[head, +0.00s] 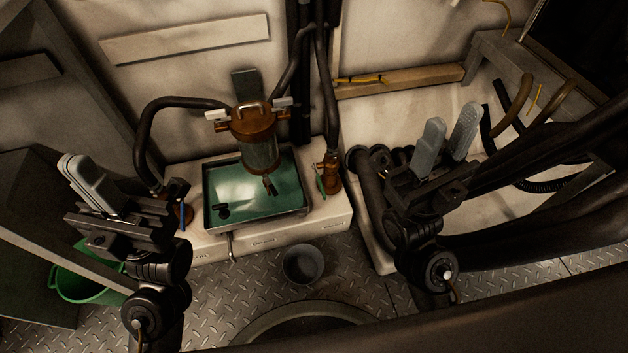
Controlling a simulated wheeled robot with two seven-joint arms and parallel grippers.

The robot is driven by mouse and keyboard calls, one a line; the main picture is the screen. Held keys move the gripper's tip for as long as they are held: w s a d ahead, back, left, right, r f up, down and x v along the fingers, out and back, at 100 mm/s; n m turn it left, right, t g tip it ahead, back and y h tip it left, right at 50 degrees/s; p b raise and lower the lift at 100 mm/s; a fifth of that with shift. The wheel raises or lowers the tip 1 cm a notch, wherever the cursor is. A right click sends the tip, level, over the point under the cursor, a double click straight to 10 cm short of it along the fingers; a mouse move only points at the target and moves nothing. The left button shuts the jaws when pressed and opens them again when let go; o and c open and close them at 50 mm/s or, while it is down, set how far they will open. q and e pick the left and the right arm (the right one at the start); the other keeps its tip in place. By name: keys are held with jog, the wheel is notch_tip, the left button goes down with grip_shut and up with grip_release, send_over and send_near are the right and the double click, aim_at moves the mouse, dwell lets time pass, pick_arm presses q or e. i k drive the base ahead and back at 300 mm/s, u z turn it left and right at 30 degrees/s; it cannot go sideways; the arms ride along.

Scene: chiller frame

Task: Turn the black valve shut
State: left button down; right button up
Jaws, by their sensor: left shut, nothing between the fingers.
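A copper-topped filter housing (254,122) with a clear bowl stands above a green-bottomed tray (300,205). A small dark fitting (268,184) hangs under the bowl, and a small black piece (222,211) lies in the tray's front left. I cannot tell for sure which of these is the black valve. My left gripper (80,168) is shut and empty, left of the tray and apart from it. My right gripper (450,128) is open and empty, to the right of the tray and housing, its fingers pointing up in the picture.
A copper fitting with a green handle (321,184) stands right of the tray; a blue handle (182,214) shows at its left. Black hoses (150,125) rise behind. A grey pot (303,264) and a green bucket (78,286) stand on the floor. Space above the tray's front is clear.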

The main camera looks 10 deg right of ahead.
aim_at(266, 178)
jog(key=z, duration=0.75)
jog(key=k, duration=1.1)
jog(key=u, duration=1.65)
jog(key=i, duration=0.5)
jog(key=z, duration=0.05)
